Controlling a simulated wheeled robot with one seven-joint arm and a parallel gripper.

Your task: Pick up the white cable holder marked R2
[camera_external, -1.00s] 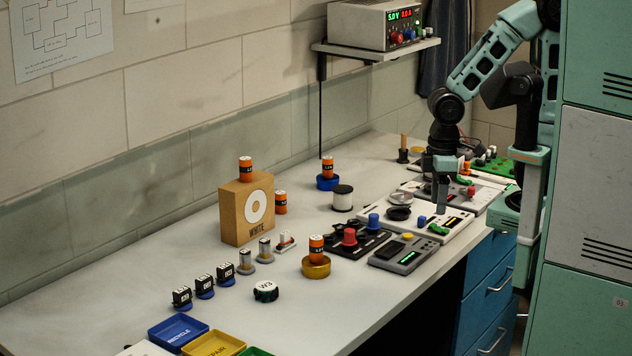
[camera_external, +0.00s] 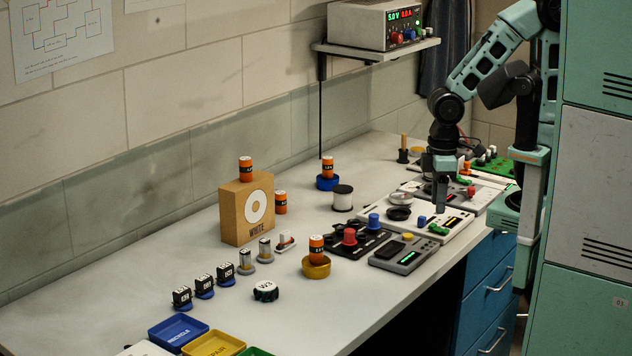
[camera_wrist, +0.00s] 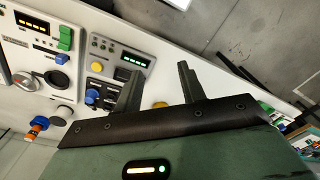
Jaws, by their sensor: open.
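In the external view, a small round piece with a white marked top and dark rim (camera_external: 265,291) lies near the front of the bench. Its mark is too small to read with certainty. A white spool with a dark top (camera_external: 342,198) stands farther back. I cannot make out R2 on anything, so I cannot tell which thing is the cable holder. My gripper (camera_external: 441,203) points down over the instrument panels at the right, well away from both pieces. In the wrist view its two fingers (camera_wrist: 158,83) are apart with nothing between them.
Several batteries stand around a tan box marked WHITE (camera_external: 233,212). A blue tray (camera_external: 150,333) and yellow tray (camera_external: 214,344) lie at the front left. A grey meter (camera_external: 400,255) sits near the bench's right edge.

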